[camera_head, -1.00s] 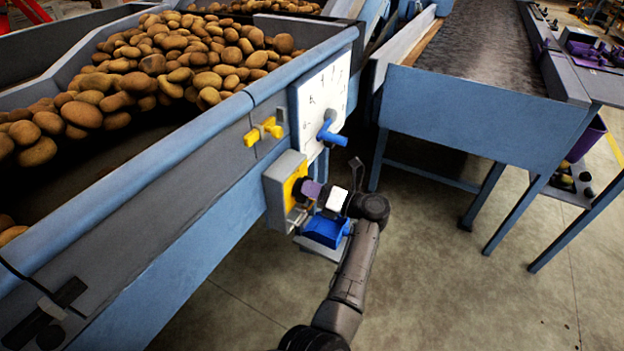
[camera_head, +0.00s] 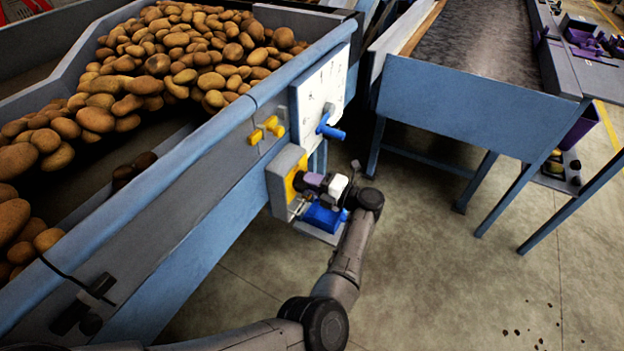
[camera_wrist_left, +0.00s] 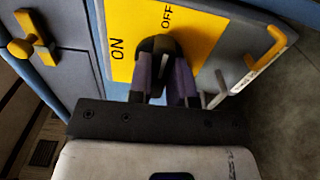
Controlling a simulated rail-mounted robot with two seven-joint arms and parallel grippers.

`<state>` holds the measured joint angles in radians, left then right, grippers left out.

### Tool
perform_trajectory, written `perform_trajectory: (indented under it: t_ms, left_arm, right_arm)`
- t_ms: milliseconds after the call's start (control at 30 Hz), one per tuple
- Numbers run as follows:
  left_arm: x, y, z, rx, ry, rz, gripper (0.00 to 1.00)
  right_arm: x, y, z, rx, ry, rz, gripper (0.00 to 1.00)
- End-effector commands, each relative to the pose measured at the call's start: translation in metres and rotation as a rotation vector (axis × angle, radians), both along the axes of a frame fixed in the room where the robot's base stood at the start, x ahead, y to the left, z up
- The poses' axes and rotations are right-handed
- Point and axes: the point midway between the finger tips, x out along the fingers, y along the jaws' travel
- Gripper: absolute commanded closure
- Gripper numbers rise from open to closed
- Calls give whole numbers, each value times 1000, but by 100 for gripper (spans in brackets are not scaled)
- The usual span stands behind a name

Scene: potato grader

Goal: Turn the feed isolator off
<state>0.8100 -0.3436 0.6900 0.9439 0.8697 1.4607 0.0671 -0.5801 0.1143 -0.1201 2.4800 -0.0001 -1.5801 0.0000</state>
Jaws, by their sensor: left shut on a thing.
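The feed isolator is a grey box (camera_head: 277,166) with a yellow face, mounted on the side of the blue potato trough. In the left wrist view its yellow plate (camera_wrist_left: 205,30) reads ON at the left and OFF toward the top. A dark round knob (camera_wrist_left: 158,46) stands at the plate's lower middle. My left gripper (camera_head: 300,181) reaches the box from the right. In the left wrist view its purple-grey fingers (camera_wrist_left: 165,78) are shut on the knob, one on each side. The fingers partly hide the knob, so its exact pointing is unclear. My right gripper is not in view.
A yellow handle (camera_head: 264,130) and a white panel with a blue lever (camera_head: 330,128) sit just above the isolator. A blue object (camera_head: 322,217) is close below my gripper. The trough holds many potatoes (camera_head: 160,70). Floor to the right is open.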

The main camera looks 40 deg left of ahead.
Motion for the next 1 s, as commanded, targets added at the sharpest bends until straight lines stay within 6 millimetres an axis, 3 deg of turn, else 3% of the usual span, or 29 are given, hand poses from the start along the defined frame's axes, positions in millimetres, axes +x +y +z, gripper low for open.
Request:
perform_trajectory:
  t_ms: [600,633,867,1000]
  left_arm:
    - [0,0,0,-7,36,0,100]
    - [0,0,0,-7,36,0,78]
    - [0,0,0,-6,34,0,56]
    - [0,0,0,-6,34,0,55]
  right_arm:
    - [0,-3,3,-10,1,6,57]
    - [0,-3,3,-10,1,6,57]
    - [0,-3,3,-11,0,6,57]
    - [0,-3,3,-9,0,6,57]
